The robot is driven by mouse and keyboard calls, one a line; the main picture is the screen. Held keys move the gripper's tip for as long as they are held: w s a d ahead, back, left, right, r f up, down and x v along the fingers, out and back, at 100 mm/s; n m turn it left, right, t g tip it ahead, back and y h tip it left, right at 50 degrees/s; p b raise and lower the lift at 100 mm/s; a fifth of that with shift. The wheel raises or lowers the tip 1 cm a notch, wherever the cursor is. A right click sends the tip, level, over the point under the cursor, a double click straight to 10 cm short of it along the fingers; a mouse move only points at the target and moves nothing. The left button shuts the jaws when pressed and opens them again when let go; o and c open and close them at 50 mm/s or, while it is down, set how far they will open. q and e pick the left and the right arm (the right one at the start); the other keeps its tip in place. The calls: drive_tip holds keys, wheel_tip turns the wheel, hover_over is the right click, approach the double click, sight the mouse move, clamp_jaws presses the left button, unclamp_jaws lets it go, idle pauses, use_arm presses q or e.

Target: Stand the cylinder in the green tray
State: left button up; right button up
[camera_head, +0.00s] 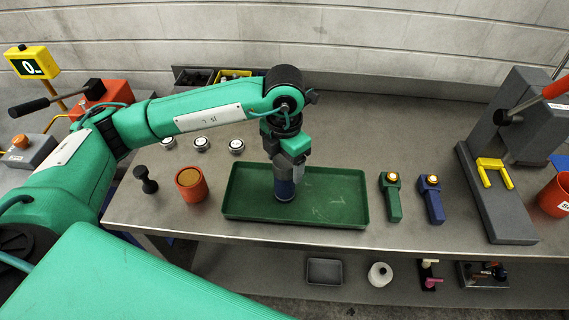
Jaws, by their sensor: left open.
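The green tray (340,212) lies on the middle of the grey metal bench. My right gripper is not in view.
An orange cup (191,184) and a black stamp-like piece (146,179) stand left of the tray. Green (391,198) and blue (432,199) handled tools lie to its right. Several round white-topped pieces (201,144) sit behind.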

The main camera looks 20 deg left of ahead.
use_arm(q)
wheel_tip(320, 180, up, 11)
drive_tip(key=b, duration=0.2)
drive_tip(key=shift+f, duration=0.2)
idle(0.4)
